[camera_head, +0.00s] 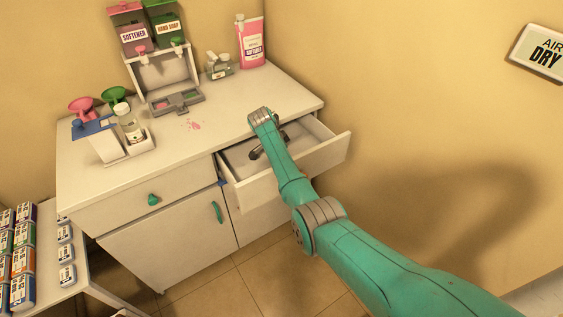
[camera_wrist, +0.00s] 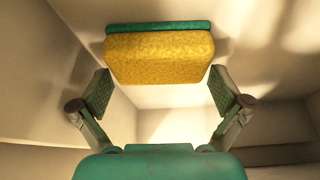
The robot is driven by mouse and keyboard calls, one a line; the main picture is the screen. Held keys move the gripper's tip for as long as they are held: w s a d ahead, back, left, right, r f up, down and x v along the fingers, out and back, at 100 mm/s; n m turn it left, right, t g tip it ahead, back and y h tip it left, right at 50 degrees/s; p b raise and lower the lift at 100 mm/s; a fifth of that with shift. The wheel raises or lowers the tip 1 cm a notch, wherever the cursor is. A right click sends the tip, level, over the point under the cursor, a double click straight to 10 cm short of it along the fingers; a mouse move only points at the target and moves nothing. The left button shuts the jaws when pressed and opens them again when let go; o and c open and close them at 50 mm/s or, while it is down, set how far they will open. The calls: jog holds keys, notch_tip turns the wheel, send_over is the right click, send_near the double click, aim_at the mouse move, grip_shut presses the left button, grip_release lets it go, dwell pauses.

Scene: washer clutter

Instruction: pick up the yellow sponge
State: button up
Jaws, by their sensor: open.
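The yellow sponge (camera_wrist: 158,58) with a green scouring layer shows in the wrist view, at the upper middle, inside a pale drawer (camera_head: 334,152). My gripper (camera_wrist: 160,92) is open, with one finger to the left of the sponge and one to the right. The fingers look apart from the sponge, with gaps on both sides. In the head view my gripper (camera_head: 268,143) reaches into the pulled-out drawer. The sponge is not visible there; my arm and the drawer walls hide part of the inside.
Drawer walls surround my gripper. The counter (camera_head: 225,125) above holds a dispenser stand (camera_head: 162,75), a pink softener bottle (camera_head: 251,43), a grey tray (camera_head: 177,102) and a caddy with funnels (camera_head: 103,143). A shelf with several boxes (camera_head: 22,290) stands at the lower left.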

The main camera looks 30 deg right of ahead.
jog(key=shift+d+f, duration=0.1)
jog(key=shift+f, duration=0.05)
jog(key=c, duration=0.7)
notch_tip(320, 180, up, 18)
dwell(0.6)
